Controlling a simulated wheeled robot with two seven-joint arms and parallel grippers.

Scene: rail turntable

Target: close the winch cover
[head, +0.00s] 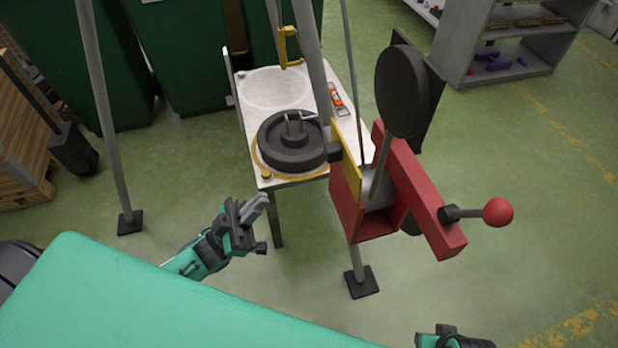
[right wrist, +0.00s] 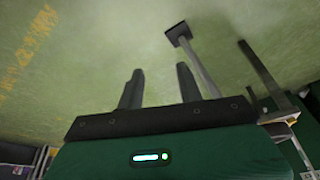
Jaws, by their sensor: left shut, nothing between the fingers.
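The winch (head: 372,215) is a red bracket with a grey drum, fixed to a leg of the grey tripod. A red ball (head: 497,212) sits on its handle at the right. A dark round plate (head: 403,92) and a dark flat panel (head: 432,105) stand up above the red frame; the panel, partly hidden by the plate, looks like the cover, raised. My left gripper (head: 262,200) is shut and empty, left of the winch and apart from it. My right gripper shows two spread, empty fingers in the right wrist view (right wrist: 158,70); only my right wrist shows at the head view's bottom edge.
A white table (head: 318,100) behind the winch carries a dark wheel-like weight (head: 292,158) under a yellow hook (head: 289,45). Tripod feet stand on the green floor (head: 540,270). Grey shelves (head: 500,65) stand at the back right. Floor right of the winch is clear.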

